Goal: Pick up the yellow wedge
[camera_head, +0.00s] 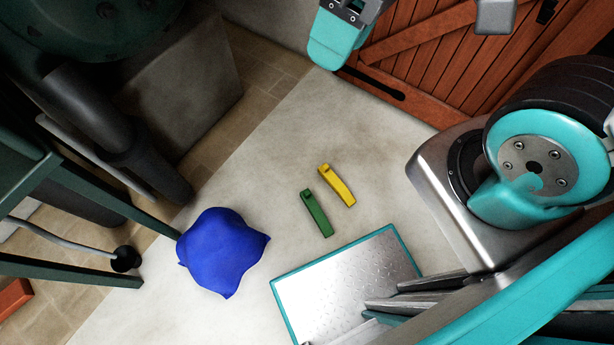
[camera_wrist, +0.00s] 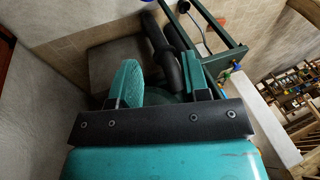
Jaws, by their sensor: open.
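The yellow wedge (camera_head: 337,185) lies on the pale floor near the middle of the head view. A green wedge (camera_head: 316,213) lies just left of it, roughly parallel, with a narrow gap between them. My gripper (camera_wrist: 170,78) shows in the wrist view with its two teal fingers spread apart and nothing between them. It faces the dark machinery, and neither wedge is in the wrist view. In the head view a teal part of my arm shows at the top, well apart from the wedges.
A crumpled blue cloth (camera_head: 222,252) lies left of the wedges. My metal-topped base is below right of them. A green metal frame (camera_head: 95,195) and dark machinery (camera_head: 105,125) stand at left. A red-brown wooden door (camera_head: 440,60) is at the top right. Floor around the wedges is clear.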

